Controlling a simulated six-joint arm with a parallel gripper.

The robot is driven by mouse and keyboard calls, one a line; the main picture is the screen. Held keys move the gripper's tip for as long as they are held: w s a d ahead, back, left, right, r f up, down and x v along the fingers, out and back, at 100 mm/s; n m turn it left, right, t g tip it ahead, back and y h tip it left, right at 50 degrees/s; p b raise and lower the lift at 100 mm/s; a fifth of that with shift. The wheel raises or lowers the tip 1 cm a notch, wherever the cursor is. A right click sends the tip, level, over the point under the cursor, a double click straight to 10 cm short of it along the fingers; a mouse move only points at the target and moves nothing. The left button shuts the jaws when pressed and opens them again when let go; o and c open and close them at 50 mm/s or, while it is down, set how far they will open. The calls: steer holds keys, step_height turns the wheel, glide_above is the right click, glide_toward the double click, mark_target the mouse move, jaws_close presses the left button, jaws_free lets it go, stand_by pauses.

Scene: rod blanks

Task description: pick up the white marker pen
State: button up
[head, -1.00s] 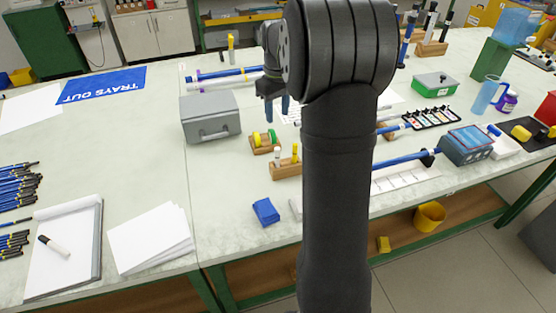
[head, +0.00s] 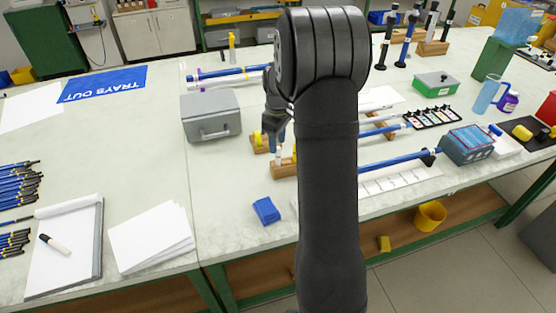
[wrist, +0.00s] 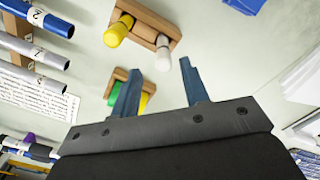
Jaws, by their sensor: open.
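A white pen (head: 278,159) stands upright in a small wooden block (head: 284,171). In the wrist view the same pen (wrist: 163,58) sits beside a yellow one (wrist: 118,31) in the block (wrist: 146,22). My gripper (head: 273,143) is open and empty, close above the block, its blue fingers pointing down. In the wrist view the white pen shows between the two fingertips (wrist: 158,66), apart from both. A white marker with a black cap (head: 55,245) also lies on the notepad at the left.
A second block with green and yellow pens (head: 260,143) stands close behind. A grey box (head: 211,116) is to its left. A blue block (head: 266,211) lies in front. Long labelled tubes (wrist: 35,50) lie nearby. The bench centre-left is clear.

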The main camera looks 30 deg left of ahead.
mark_target(278, 155)
steer(key=shift+s+d+f, duration=0.15)
steer(key=shift+f, duration=1.35)
steer(key=shift+s+d+f, duration=0.1)
steer(key=shift+f, duration=1.35)
jaws_close()
